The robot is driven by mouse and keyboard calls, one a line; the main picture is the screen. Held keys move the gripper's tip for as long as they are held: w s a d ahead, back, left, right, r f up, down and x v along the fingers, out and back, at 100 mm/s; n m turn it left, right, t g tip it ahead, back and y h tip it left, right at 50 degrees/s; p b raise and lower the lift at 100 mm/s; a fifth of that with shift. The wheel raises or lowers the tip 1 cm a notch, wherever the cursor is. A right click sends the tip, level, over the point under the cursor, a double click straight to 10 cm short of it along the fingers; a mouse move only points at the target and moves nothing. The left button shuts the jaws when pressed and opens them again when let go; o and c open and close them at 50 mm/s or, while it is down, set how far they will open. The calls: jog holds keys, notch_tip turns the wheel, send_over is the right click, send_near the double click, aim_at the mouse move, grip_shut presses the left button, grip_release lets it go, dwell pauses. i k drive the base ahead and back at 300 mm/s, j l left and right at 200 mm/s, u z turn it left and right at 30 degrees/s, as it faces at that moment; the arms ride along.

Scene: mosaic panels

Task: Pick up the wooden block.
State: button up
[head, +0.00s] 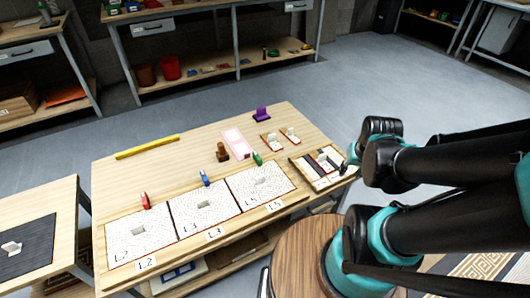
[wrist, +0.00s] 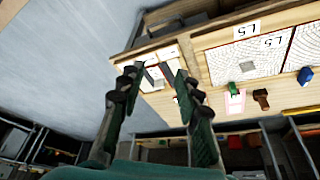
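A small dark brown block-like piece (head: 222,152), which looks like the wooden block, stands on the worktable (head: 110,180) behind the white mosaic panels. It also shows at the right in the wrist view (wrist: 261,98), beside a pink sheet.
Three mosaic panels (head: 201,204) lie along the front, with red, blue and green pieces (head: 257,158) behind them. A pink sheet (head: 237,143), a purple piece (head: 262,114) and a yellow bar (head: 147,147) lie farther back.

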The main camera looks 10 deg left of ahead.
aim_at(222, 155)
jog(key=i+u, duration=0.1)
jog(key=u, duration=0.3)
jog(key=i+u, duration=0.1)
jog(key=u, duration=0.3)
jog(key=i+l+u, duration=0.1)
jog(key=u, duration=0.3)
